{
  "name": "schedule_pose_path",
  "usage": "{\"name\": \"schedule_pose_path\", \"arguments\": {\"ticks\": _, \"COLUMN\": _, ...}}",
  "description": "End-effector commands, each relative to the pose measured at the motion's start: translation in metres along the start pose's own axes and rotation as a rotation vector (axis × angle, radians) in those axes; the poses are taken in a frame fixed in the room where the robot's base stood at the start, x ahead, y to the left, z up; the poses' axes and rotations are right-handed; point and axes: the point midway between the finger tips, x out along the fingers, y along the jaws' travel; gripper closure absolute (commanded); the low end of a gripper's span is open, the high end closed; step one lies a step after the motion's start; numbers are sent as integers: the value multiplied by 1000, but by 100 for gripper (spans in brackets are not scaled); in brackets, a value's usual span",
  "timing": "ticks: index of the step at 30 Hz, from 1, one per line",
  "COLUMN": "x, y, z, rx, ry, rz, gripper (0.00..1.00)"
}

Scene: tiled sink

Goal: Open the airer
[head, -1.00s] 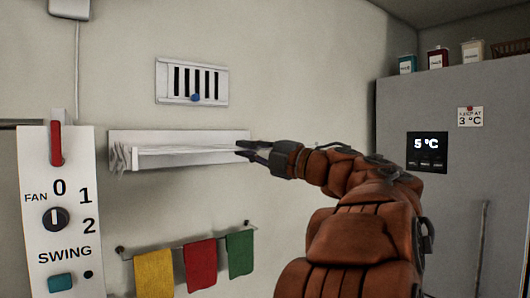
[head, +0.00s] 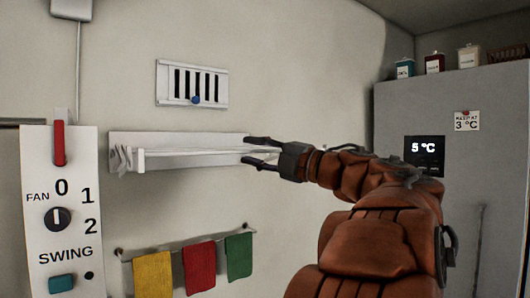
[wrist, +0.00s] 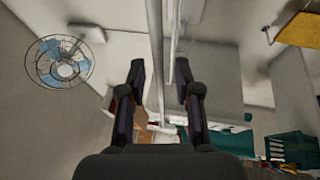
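The airer (head: 185,138) is a white wall unit with a pale front bar (head: 190,152) and folded arms at its left end, close to the wall. My gripper (head: 246,149) is at its right end, with its two dark fingers spread apart, one above and one below the bar's line. In the wrist view, pale bars (wrist: 157,45) run down between the fingers of my gripper (wrist: 159,70). The right-hand bar passes close to the right finger; whether it touches cannot be told. The fingers are not closed on anything.
A rail below holds yellow, red (head: 200,267) and green cloths. A vent (head: 192,84) is above. A control panel (head: 60,240) stands at left, a grey fridge (head: 455,190) at right. The wrist view shows a fan (wrist: 60,62) and a teal crate (wrist: 290,148).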

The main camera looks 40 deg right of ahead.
Motion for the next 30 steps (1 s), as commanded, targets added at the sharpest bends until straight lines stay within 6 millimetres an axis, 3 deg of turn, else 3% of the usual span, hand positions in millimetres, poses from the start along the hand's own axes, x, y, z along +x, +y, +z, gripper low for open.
{"name": "schedule_pose_path", "arguments": {"ticks": 11, "x": -11, "y": 0, "z": 1, "rx": 2, "ry": -1, "rz": 2, "gripper": 67}}
{"name": "schedule_pose_path", "arguments": {"ticks": 24, "x": -86, "y": 1, "z": 1, "rx": 0, "ry": -6, "rz": 1, "gripper": 67}}
{"name": "schedule_pose_path", "arguments": {"ticks": 30, "x": -111, "y": 1, "z": 0, "rx": -1, "ry": -3, "rz": 2, "gripper": 67}}
